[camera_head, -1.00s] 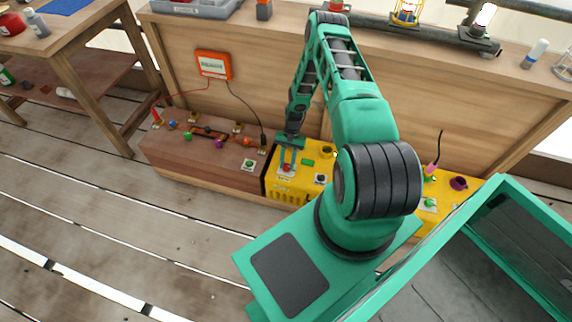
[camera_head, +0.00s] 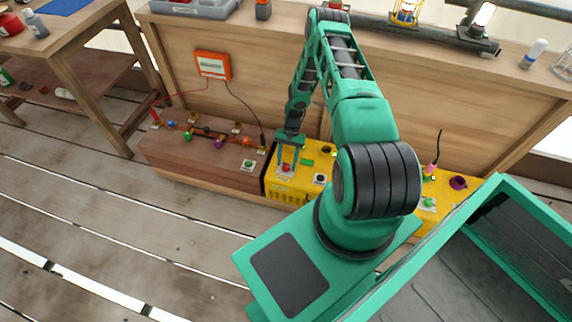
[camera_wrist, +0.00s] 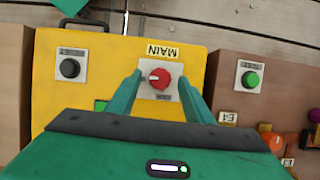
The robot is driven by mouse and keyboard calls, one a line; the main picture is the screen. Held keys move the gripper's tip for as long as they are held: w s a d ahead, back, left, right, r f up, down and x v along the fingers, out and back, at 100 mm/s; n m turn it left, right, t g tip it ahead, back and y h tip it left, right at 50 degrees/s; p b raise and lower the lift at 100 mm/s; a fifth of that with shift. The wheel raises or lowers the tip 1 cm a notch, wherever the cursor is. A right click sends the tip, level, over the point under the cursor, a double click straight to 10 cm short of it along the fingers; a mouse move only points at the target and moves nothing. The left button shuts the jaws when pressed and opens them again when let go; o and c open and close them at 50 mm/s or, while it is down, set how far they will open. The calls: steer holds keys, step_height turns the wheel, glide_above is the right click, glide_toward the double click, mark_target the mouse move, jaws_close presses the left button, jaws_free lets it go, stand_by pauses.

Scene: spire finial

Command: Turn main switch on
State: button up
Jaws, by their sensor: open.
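The main switch (camera_wrist: 160,78) is a red round knob with a white pointer mark on a pale plate, under a label reading MAIN, on the yellow box (camera_wrist: 60,100). In the head view the red knob (camera_head: 286,168) sits at the left end of the yellow box (camera_head: 290,190). My gripper (camera_wrist: 160,84) is open, with one teal finger on each side of the knob. In the head view my gripper (camera_head: 288,160) points down over the knob. I cannot tell whether the fingers touch it.
A black knob (camera_wrist: 70,67) is left of the switch in the wrist view. A green button (camera_wrist: 252,79) sits on the brown box (camera_wrist: 230,65) at right. An orange meter (camera_head: 212,65) hangs on the wooden panel behind. Wooden floor in front is clear.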

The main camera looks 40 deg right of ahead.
steer(key=v, duration=0.9)
steer(key=shift+r, duration=0.25)
steer(key=shift+w+d, duration=0.1)
steer(key=s+d+r+n+h, duration=0.1)
steer(key=s+r, duration=0.1)
steer(key=r, duration=1.3)
steer(key=s+d+r+n+h, duration=0.1)
steer(key=d+r+h, duration=0.1)
steer(key=r, duration=1.3)
steer(key=s+a+r+n+t, duration=0.1)
steer(key=s+r, duration=0.4)
steer(key=r, duration=0.2)
steer(key=s+a+r, duration=0.2)
steer(key=s+r, duration=0.2)
steer(key=r, duration=0.4)
steer(key=s+a+r+t, duration=0.1)
steer(key=s+a+r, duration=0.2)
steer(key=s, duration=0.6)
steer(key=s+a+r+n, duration=0.1)
steer(key=s+a+r, duration=0.3)
steer(key=s, duration=0.6)
steer(key=shift+s+a+r+t, duration=0.25)
steer(key=shift+s+r+t, duration=0.05)
steer(key=shift+r+t, duration=0.1)
